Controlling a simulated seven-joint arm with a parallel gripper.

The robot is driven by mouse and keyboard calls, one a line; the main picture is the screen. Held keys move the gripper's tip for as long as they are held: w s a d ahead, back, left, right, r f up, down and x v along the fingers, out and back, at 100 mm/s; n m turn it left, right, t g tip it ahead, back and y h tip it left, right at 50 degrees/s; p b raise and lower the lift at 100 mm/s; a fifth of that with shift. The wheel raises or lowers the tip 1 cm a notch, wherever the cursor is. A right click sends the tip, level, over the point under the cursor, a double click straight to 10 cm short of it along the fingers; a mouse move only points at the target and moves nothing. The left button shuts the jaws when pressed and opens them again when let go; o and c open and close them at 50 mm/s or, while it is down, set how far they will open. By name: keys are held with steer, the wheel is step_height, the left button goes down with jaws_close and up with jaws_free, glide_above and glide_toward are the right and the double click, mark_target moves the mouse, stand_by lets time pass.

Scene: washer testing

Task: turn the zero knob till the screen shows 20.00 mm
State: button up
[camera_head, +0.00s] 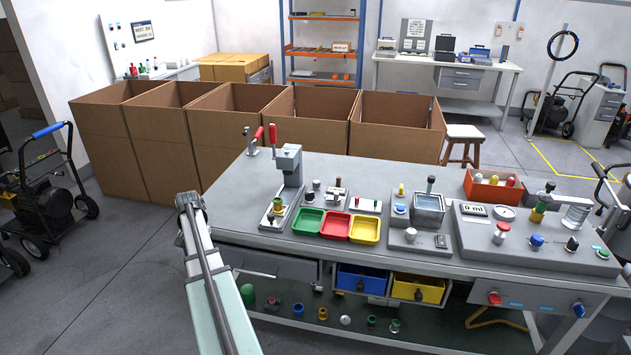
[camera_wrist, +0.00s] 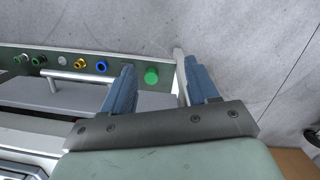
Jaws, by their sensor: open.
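My gripper (camera_head: 188,200) is at the left end of the grey workbench (camera_head: 232,200), in front of its left edge. In the wrist view its two blue fingers (camera_wrist: 162,88) are apart with nothing held between them. A gauge stand (camera_head: 288,165) with a red-handled lever stands on the bench's left part, right of my gripper. Beside it is a small unit with a black knob (camera_head: 311,196). I cannot tell which knob is the zero knob. No mm reading is legible. A screen (camera_head: 474,210) on the right-hand unit seems to read 0 ml.
Green, red and yellow trays (camera_head: 336,226) lie along the bench front. A green round part (camera_wrist: 151,76) shows beyond my fingers, on the lower shelf. Open cardboard boxes (camera_head: 160,150) stand behind the bench. The bench's left top is clear.

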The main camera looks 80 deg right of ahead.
steer(key=s+d+r+m, duration=0.1)
steer(key=s+d+r, duration=0.1)
steer(key=d+r, duration=0.2)
steer(key=s+d+r, duration=0.3)
steer(key=d+r, duration=0.1)
steer(key=d, duration=0.1)
steer(key=s+d+r+m+t, duration=0.1)
steer(key=s+d+r, duration=0.2)
steer(key=d+r, duration=0.1)
steer(key=shift+d+r+m+h, duration=0.15)
steer(key=shift+d+m+h, duration=0.15)
steer(key=shift+d, duration=0.2)
steer(key=s+d+r+h, duration=0.1)
steer(key=s+d+r, duration=0.3)
steer(key=s+d, duration=0.65)
steer(key=s+d+r, duration=0.5)
steer(key=s+d, duration=0.2)
steer(key=s, duration=0.6)
steer(key=r+m, duration=0.2)
steer(key=m, duration=0.1)
glide_above(316, 181)
step_height(316, 181, down, 14)
steer(key=shift+s+a+f, duration=0.1)
steer(key=shift+c, duration=0.4)
steer(key=c, duration=1)
steer(key=shift+o, duration=0.2)
